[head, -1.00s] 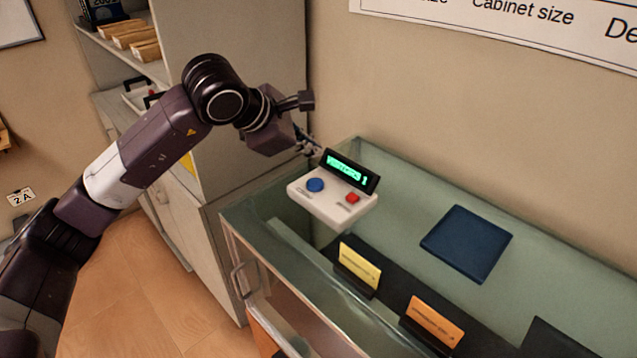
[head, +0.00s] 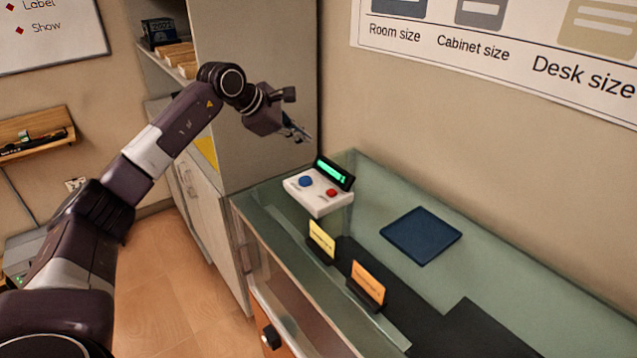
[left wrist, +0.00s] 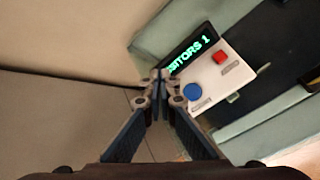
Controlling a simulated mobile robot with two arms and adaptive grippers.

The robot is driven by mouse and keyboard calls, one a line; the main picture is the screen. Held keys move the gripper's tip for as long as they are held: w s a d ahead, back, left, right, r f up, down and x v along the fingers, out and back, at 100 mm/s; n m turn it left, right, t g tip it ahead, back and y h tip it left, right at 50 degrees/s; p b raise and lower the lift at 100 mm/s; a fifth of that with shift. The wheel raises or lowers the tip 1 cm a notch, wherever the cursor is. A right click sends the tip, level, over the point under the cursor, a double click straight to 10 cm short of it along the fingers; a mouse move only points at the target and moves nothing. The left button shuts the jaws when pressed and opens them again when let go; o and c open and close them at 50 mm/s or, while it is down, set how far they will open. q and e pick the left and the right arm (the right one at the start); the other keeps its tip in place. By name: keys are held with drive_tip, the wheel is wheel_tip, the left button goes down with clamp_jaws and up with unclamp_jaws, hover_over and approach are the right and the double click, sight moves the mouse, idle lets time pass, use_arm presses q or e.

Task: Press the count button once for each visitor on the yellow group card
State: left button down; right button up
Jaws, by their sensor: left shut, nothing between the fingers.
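The white counter box (head: 318,196) stands on the glass counter at its back left corner. It has a blue button (head: 306,181), a red button (head: 331,193) and a display (head: 333,172) lit green. In the left wrist view the display (left wrist: 190,50) reads "...SITORS 1", its start hidden by the fingers. The yellow card (head: 321,240) stands in a dark holder in front of the box; its print is too small to read. My left gripper (head: 306,137) is shut and empty, above and behind the box, apart from both buttons. My right gripper is out of view.
An orange card (head: 368,283) stands beside the yellow one. A dark blue pad (head: 421,236) lies flat on the glass counter (head: 440,291). A grey cabinet (head: 260,95) rises behind my left arm, and the wall closes the back.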

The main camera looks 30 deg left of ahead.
sight(303, 181)
use_arm(q)
wheel_tip(303, 181, down, 8)
drive_tip(key=b, duration=0.6)
drive_tip(key=shift+f, duration=0.2)
drive_tip(key=shift+f+b, duration=0.3)
drive_tip(key=shift+b, duration=0.1)
drive_tip(key=shift+a, duration=0.1)
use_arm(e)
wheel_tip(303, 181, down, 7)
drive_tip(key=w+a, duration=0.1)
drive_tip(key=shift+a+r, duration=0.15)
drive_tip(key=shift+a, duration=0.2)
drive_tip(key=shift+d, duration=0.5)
use_arm(q)
drive_tip(key=shift+f, duration=0.35)
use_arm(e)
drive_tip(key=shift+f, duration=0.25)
